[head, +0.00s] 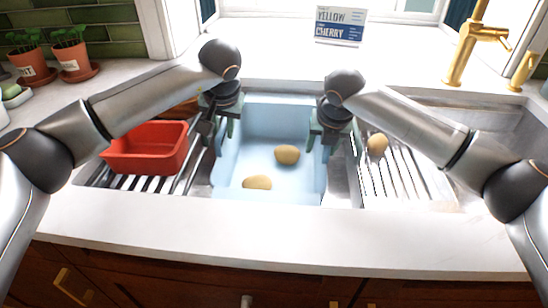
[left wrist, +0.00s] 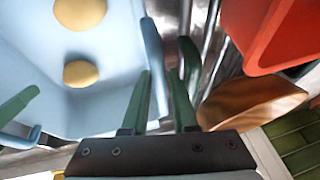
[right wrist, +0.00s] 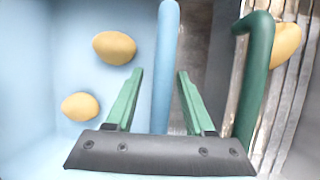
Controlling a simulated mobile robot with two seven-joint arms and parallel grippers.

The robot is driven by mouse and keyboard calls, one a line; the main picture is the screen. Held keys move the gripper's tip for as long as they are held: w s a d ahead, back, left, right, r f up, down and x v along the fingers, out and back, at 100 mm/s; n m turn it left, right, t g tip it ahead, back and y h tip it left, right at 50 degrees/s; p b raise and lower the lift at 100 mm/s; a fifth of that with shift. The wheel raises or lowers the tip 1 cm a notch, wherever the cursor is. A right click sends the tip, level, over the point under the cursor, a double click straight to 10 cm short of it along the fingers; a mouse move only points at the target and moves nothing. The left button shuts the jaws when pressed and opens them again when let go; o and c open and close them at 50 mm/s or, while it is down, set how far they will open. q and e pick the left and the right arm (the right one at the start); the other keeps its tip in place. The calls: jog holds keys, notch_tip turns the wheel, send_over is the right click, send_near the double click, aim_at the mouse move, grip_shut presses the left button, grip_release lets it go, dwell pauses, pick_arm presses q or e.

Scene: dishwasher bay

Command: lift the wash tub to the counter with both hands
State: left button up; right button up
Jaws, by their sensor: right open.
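The light blue wash tub (head: 268,112) sits in the sink with two potatoes (head: 287,154) (head: 257,183) inside. My left gripper (head: 219,130) is at the tub's left wall. In the left wrist view its green fingers (left wrist: 159,75) are close together with the tub's rim (left wrist: 152,40) between them; I cannot tell whether they press on it. My right gripper (head: 321,140) is at the tub's right wall. In the right wrist view its fingers (right wrist: 160,75) are open on either side of the rim (right wrist: 167,40). A dark green bar (right wrist: 255,80) stands to the right of them.
A red bin (head: 147,150) stands on the left rack, with a brown bowl (left wrist: 250,100) close behind it. Another potato (head: 377,144) lies on the right rack (head: 395,180). The front counter (head: 280,230) is clear. A sign (head: 340,25) and a brass faucet (head: 470,45) are behind.

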pick_arm(q)
jog(key=shift+c, duration=0.2)
grip_shut()
pick_arm(e)
jog(key=c, duration=0.5)
grip_shut()
pick_arm(q)
jog(key=shift+r, duration=0.1)
pick_arm(e)
jog(key=shift+r, duration=0.15)
